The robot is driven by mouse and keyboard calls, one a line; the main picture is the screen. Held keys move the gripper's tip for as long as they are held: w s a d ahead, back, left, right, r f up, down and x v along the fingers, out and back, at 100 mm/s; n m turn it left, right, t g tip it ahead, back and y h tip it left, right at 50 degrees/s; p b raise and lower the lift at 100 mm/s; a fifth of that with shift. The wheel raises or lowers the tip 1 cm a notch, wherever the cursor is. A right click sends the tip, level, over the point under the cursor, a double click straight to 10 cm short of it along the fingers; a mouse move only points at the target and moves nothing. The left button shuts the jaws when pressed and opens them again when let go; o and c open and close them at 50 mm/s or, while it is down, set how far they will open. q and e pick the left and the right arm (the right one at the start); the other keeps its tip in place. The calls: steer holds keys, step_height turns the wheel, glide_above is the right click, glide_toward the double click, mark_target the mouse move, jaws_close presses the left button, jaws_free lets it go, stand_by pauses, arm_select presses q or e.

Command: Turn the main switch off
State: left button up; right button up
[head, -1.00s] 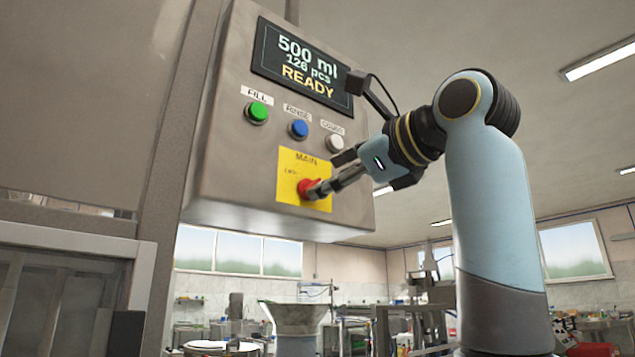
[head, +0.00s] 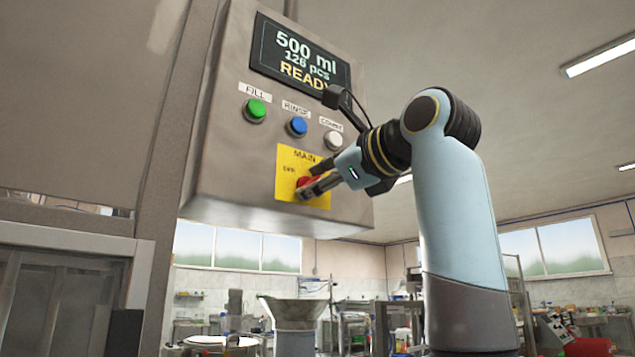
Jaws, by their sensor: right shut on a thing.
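The main switch (head: 304,182) is a red knob on a yellow plate (head: 288,161) marked MAIN, low on the front of a grey control box (head: 225,160). My right gripper (head: 307,183) is at the knob, its fingers closed around it and hiding part of it. The knob's exact angle is hard to tell behind the fingers. The display (head: 299,60) above reads 500 ml, 126 pcs, READY, and is lit. My left gripper is not in view.
A green FILL button (head: 255,110), a blue RINSE button (head: 297,127) and a white COUNT button (head: 333,141) sit above the yellow plate, near my right wrist. A grey funnel (head: 292,308) stands far below.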

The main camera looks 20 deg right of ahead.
steer(key=shift+c, duration=0.3)
steer(key=n+p, duration=1.1)
steer(key=n, duration=0.6)
steer(key=shift+n+p, duration=0.35)
steer(key=shift+n, duration=0.05)
steer(key=shift+f, duration=0.1)
stand_by(0.3)
steer(key=o, duration=1.2)
steer(key=shift+c, duration=0.2)
steer(key=shift+s, duration=0.1)
steer(key=v, duration=0.7)
